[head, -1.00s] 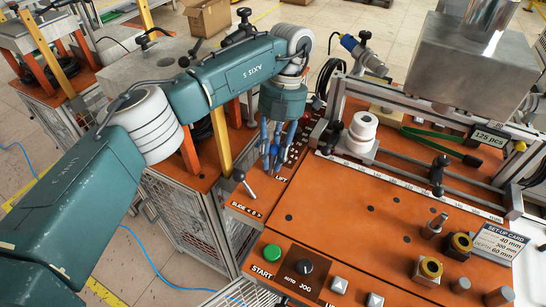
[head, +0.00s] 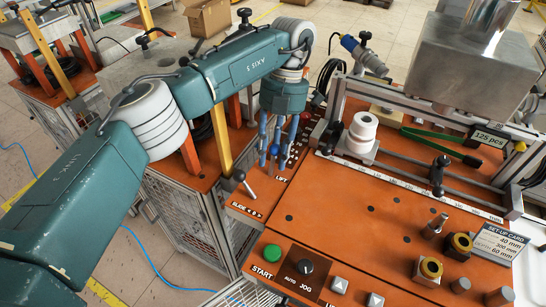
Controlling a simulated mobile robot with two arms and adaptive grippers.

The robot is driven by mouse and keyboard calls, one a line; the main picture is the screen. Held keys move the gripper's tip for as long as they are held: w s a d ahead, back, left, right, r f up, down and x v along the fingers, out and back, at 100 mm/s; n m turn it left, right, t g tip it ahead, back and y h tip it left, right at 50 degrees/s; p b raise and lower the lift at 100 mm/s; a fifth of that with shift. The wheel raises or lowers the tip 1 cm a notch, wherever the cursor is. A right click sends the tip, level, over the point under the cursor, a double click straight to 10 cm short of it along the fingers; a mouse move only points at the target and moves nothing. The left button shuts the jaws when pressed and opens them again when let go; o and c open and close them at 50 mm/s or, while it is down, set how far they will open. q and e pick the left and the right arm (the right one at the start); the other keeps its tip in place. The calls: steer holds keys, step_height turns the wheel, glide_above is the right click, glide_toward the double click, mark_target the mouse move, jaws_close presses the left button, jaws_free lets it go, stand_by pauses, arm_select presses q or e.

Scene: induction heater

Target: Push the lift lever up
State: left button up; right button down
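My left gripper (head: 273,158) hangs fingers-down over the left strip of the orange machine panel. Its blue fingers stand apart with a gap between them. The LIFT label (head: 282,181) is on the panel just below the fingertips. The lift lever cannot be made out clearly; the fingers cover the area above its label. Whether a finger touches the lever cannot be told. My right gripper is not in view.
A white roller (head: 362,128) and a metal rail frame stand right of the gripper. START button (head: 272,253), JOG knob (head: 305,267) and several metal pieces are at the front. A large metal box (head: 470,70) overhangs the back right. The middle of the panel is clear.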

arm_select(q)
steer(key=v, duration=0.6)
steer(key=shift+r, duration=0.1)
